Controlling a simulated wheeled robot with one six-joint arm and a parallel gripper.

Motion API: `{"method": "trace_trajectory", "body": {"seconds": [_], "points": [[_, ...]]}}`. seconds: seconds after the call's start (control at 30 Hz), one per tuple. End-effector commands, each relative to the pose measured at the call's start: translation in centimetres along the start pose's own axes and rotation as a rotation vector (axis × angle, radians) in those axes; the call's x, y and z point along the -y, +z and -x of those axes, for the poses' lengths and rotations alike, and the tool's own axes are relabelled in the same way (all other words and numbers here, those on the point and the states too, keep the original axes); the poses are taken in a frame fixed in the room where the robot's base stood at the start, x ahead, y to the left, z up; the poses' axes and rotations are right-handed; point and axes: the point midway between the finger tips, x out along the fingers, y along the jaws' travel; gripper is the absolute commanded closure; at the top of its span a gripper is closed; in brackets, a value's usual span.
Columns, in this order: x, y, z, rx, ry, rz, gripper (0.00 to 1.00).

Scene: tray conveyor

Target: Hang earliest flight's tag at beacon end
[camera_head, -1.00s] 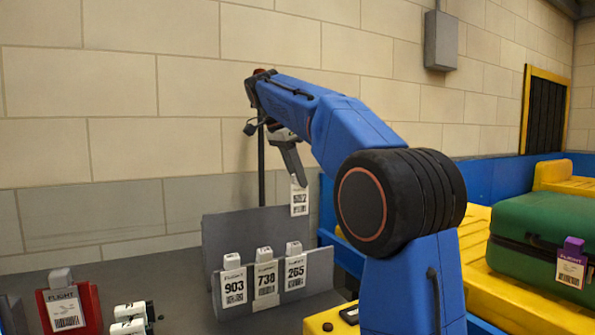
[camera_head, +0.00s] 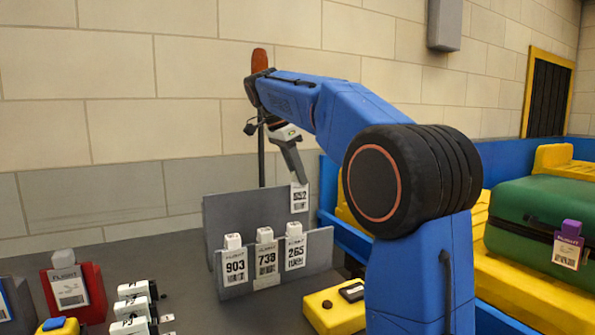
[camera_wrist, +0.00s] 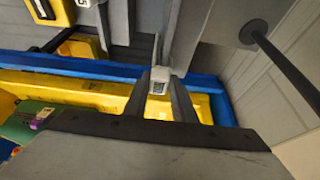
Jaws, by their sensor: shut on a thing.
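My gripper (camera_head: 296,178) is shut on a white flight tag (camera_head: 299,199) and holds it upright above the right end of the grey rack (camera_head: 222,212). Its number looks like 552 but is small. In the wrist view, the tag (camera_wrist: 158,82) sits between my fingertips (camera_wrist: 160,90). Tags 903 (camera_head: 235,266), 738 (camera_head: 266,260) and 265 (camera_head: 295,252) hang in a row on the rack's front rail, below the held tag. An orange-red beacon (camera_head: 259,60) tops a dark pole behind the rack, left of my gripper; the pole (camera_wrist: 285,65) also shows in the wrist view.
A red case (camera_head: 84,289) with a flight tag stands at left, near several white tag-like pieces (camera_head: 135,308). A yellow box (camera_head: 330,312) with a black device lies in front of the rack. A green suitcase (camera_head: 540,220) with a purple-topped tag lies on the yellow conveyor at right.

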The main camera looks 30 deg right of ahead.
Motion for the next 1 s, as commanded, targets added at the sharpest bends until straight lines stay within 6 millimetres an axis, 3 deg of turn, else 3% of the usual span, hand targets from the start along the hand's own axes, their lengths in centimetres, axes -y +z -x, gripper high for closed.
{"method": "trace_trajectory", "body": {"seconds": [0.3, 0.33, 0.4, 0.43, 0.77, 1.0], "points": [[0.0, 0.0, -0.1, 0.0, 0.0, 0.0, 1.0], [0.0, 0.0, -0.1, 0.0, 0.0, 0.0, 0.74], [0.0, 0.0, -0.1, 0.0, 0.0, 0.0, 0.57], [0.0, 0.0, -0.1, 0.0, 0.0, 0.0, 0.54], [0.0, 0.0, 0.1, 0.0, 0.0, 0.0, 0.54], [0.1, 0.1, 3.0, 0.0, -0.004, 0.0, 0.54]]}}
